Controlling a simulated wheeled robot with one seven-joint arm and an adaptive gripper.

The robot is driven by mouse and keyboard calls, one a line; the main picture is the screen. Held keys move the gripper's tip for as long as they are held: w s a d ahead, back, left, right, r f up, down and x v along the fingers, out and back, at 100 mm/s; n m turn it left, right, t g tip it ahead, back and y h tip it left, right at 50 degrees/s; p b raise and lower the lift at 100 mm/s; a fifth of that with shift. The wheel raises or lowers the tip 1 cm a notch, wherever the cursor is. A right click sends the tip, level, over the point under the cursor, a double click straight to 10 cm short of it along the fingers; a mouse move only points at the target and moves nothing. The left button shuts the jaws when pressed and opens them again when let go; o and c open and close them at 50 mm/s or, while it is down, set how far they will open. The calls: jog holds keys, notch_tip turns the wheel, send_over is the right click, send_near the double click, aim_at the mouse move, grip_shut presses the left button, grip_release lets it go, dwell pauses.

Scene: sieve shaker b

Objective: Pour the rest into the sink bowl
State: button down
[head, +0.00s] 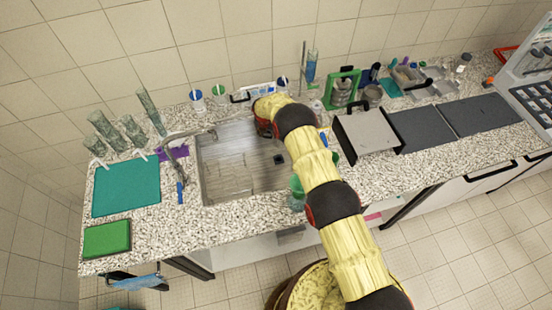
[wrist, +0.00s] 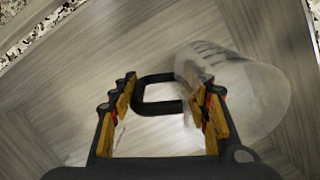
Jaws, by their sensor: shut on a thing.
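The sink bowl (head: 225,172) is a grey metal basin set in the speckled counter, left of my arm in the head view. In the wrist view its metal floor (wrist: 60,115) fills most of the picture. My gripper (wrist: 168,112) is over the sink, with its yellow-padded fingers on either side of a black handle. The handle belongs to a clear jug (wrist: 255,92) with dark markings, which lies tilted to the right in the wrist view. I cannot see any contents in it. In the head view my arm hides the gripper and jug.
A teal mat (head: 125,187) and a green box (head: 106,239) are further left. Cups with blue and green tops (head: 197,98) stand behind the sink. A grey-topped device (head: 367,132) stands right of my arm.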

jog(key=shift+w+f+g+b, duration=0.65)
jog(key=shift+g+b, duration=0.45)
jog(key=shift+b, duration=3.85)
jog(key=shift+s+g+b, duration=0.1)
jog(key=shift+g+b, duration=0.2)
jog(key=shift+b, duration=0.85)
notch_tip(320, 180, up, 6)
